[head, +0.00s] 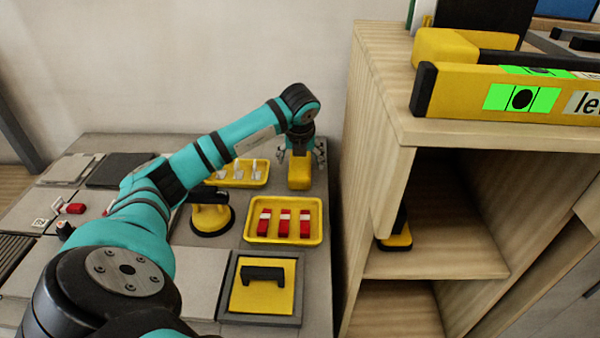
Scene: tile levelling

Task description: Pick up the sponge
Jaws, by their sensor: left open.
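A yellow block that looks like the sponge (299,179) stands on the grey table near its back right corner. My left gripper (301,154) points down right above it. Its fingers are open, one to each side of the block's upper part. I cannot tell whether they touch it. The gripper hides the top of the block. My right gripper is not in view.
A yellow tray with white pieces (262,181) is left of the block. A yellow tray with red pieces (251,235) lies in front. A yellow suction cup (208,222) and black-handled float (242,301) are nearby. A wooden shelf (372,90) rises close right.

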